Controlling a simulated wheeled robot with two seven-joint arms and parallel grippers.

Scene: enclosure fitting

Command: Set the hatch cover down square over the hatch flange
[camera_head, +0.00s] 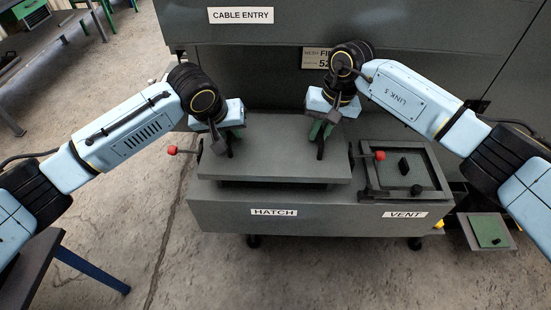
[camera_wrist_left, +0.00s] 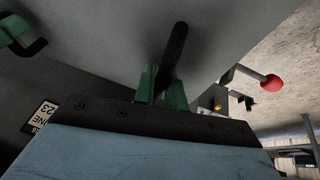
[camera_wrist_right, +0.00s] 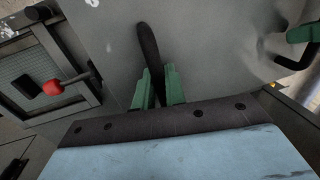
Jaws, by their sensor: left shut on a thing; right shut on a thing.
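The hatch cover (camera_head: 275,160) is a flat grey plate over the HATCH side of the grey enclosure; it also shows in the left wrist view (camera_wrist_left: 105,35) and the right wrist view (camera_wrist_right: 205,40). It looks roughly level and square to the enclosure front. The hatch flange is hidden beneath it; a dark band shows under its front edge. I cannot tell whether cover and flange touch. My left gripper (camera_head: 227,138) is shut on the cover's left black handle (camera_wrist_left: 176,45). My right gripper (camera_head: 319,132) is shut on its right black handle (camera_wrist_right: 149,45).
Red-knobbed levers stand left (camera_head: 173,150) and right (camera_head: 379,155) of the cover. A framed vent panel (camera_head: 403,170) with black knobs lies to the right, above the VENT label (camera_head: 405,214). The tall cabinet wall (camera_head: 270,65) rises close behind. A bench (camera_head: 30,262) stands lower left.

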